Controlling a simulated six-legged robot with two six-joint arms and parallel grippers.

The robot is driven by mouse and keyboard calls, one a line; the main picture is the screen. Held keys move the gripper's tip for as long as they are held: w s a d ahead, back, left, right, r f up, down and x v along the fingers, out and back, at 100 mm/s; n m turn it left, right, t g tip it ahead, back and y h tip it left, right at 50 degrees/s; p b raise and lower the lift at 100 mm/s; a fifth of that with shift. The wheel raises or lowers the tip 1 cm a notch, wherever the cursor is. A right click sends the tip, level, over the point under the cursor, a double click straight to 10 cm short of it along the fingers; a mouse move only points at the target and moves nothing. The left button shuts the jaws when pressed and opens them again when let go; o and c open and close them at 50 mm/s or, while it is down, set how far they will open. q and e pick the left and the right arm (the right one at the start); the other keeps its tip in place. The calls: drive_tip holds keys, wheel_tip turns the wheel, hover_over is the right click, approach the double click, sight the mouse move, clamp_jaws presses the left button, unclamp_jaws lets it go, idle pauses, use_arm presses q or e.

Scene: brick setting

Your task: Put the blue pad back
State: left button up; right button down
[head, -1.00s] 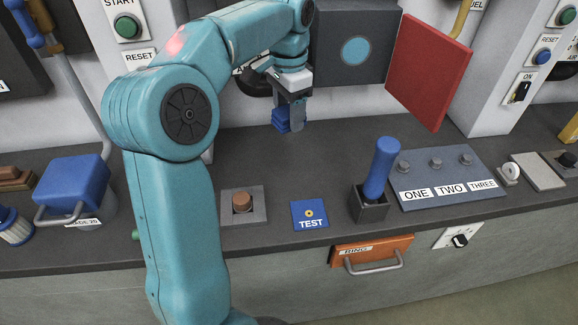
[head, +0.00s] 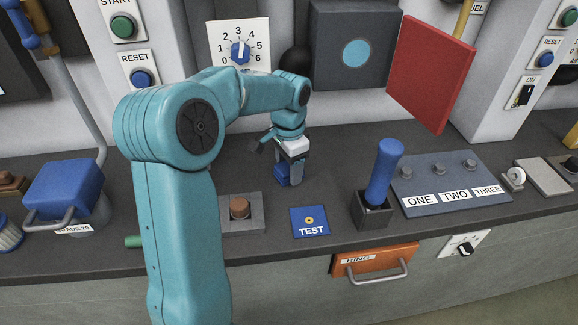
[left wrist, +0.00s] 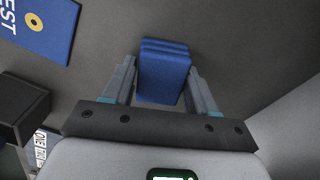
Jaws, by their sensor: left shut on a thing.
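The blue pad (head: 283,177) is a small, ribbed blue block at the end of my left arm in the head view. My left gripper (head: 289,176) is shut on it over the dark counter, behind the blue TEST plate. In the left wrist view the blue pad (left wrist: 163,72) sits between the two grey fingers of the left gripper (left wrist: 162,80). I cannot tell whether the pad's underside touches the counter. My right gripper is not in view.
The TEST plate (head: 310,221) lies near the front edge. A brown button on a grey base (head: 240,209) is left of it. A blue-handled lever (head: 382,172) stands right of it, beside a panel of knobs (head: 448,183). A red board (head: 430,72) hangs behind. Bare counter surrounds the gripper.

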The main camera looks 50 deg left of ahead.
use_arm(q)
drive_tip(key=o, duration=0.9)
drive_tip(key=shift+f, duration=0.1)
drive_tip(key=shift+o, duration=0.2)
wheel_tip(320, 180, up, 12)
drive_tip(key=p, duration=0.2)
drive_tip(key=shift+s, duration=0.1)
